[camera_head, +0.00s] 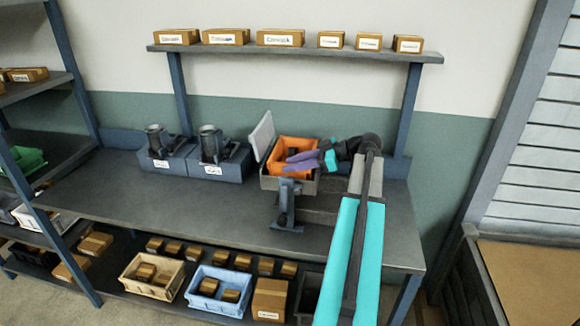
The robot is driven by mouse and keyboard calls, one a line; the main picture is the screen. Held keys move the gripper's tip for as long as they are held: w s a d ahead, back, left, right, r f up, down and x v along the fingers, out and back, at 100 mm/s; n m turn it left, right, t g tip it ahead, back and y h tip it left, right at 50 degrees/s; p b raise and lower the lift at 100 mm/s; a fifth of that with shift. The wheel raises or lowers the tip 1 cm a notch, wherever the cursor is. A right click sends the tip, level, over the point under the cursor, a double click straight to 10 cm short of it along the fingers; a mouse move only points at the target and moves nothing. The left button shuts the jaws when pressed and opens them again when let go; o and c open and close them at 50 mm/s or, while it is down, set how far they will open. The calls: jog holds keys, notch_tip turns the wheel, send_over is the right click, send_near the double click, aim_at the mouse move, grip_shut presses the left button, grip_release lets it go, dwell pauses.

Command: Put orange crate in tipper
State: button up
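The orange crate (284,145) sits inside the grey tipper (270,183) on the workbench, with small brown items partly visible in it. The tipper's pale lid (263,136) stands raised at its left side. My gripper (288,162) reaches in from the right, with its two purple fingers over the crate. The fingers look spread apart, with nothing visible between them. They and my arm hide the crate's front right part, so I cannot tell whether they touch it.
Two grey machines (222,168) stand left of the tipper on the bench (150,210). A shelf (300,50) with several cardboard boxes runs above. Cream and blue crates (220,275) sit below. The bench is clear at front left.

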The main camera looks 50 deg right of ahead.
jog(key=b+v, duration=0.3)
jog(key=v, duration=0.7)
jog(key=shift+s, duration=0.15)
jog(key=shift+r, duration=0.1)
dwell(0.7)
